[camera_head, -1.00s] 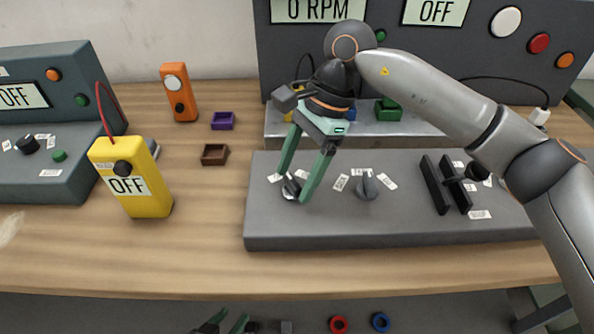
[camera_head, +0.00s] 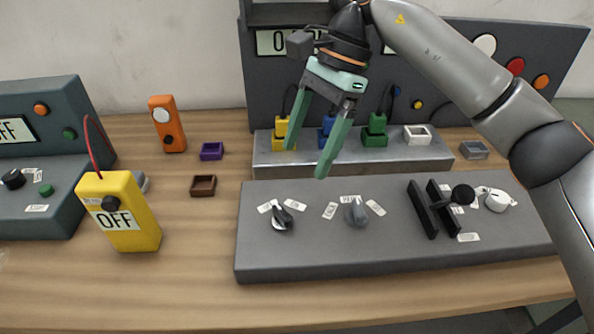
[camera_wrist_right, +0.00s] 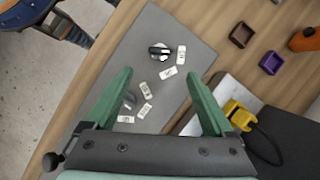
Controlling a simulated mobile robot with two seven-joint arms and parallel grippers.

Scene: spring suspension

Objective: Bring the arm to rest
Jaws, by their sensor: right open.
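My right gripper (camera_head: 306,164) is open and empty, with green fingers apart. In the head view it hangs in the air above the grey control panel (camera_head: 300,260), its fingertips in front of the low shelf. The left knob (camera_head: 283,219) and the middle knob (camera_head: 355,212) on the panel are clear of the fingers. In the right wrist view the open fingers (camera_wrist_right: 166,85) frame the panel, with a knob (camera_wrist_right: 160,51) beyond them. My left gripper is not in view.
A yellow box reading OFF (camera_head: 124,215) and an orange device (camera_head: 167,124) stand on the left of the table. Purple (camera_head: 211,151) and brown (camera_head: 203,186) trays lie between. Yellow, blue and green (camera_head: 375,133) blocks stand on the metal shelf (camera_head: 430,157). A black lever bracket (camera_head: 432,208) rises at right.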

